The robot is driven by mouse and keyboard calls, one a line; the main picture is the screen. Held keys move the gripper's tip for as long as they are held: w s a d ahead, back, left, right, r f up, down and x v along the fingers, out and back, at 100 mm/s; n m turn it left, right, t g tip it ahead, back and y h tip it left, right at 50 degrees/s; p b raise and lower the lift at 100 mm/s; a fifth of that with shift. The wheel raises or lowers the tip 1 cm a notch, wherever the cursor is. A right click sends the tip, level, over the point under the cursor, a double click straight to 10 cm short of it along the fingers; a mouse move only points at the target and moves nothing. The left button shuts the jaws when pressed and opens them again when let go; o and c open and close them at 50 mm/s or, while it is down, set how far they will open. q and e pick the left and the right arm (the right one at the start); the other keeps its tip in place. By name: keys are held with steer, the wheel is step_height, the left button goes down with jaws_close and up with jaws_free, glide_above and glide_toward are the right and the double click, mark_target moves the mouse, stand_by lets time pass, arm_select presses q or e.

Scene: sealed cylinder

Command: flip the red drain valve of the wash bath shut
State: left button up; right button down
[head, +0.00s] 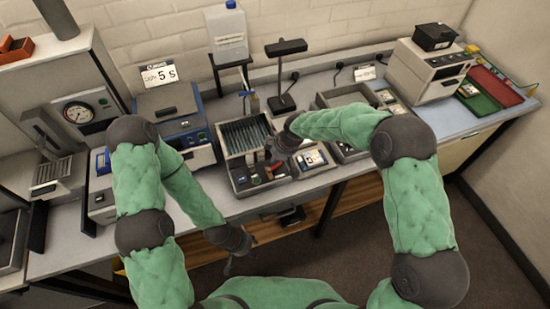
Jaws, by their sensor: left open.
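The wash bath, as far as I can tell, is the grey open unit (222,143) with a ribbed interior at the middle of the bench. A small red part (278,168), probably the drain valve, shows on its front panel at the right; its exact position is too small to tell. My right gripper (271,154) is over the bath's right side, just above the red part. Its fingers are small and dark, so their opening is unclear. My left gripper (231,268) is open and empty, low in front of the bench and away from the bath.
A jug (227,36) on a stand is behind the bath. A blue-grey machine (182,118) stands to its left, with a card reading "5 s" (159,75) behind. Further units and an oven-like box (425,75) stand to the right. The bench's front edge separates my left gripper from the bath.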

steer(key=shift+s, duration=0.15)
stand_by(0.3)
steer(key=shift+s+a, duration=0.45)
steer(key=shift+s, duration=0.15)
steer(key=v, duration=1.2)
steer(key=shift+f, duration=0.1)
stand_by(0.3)
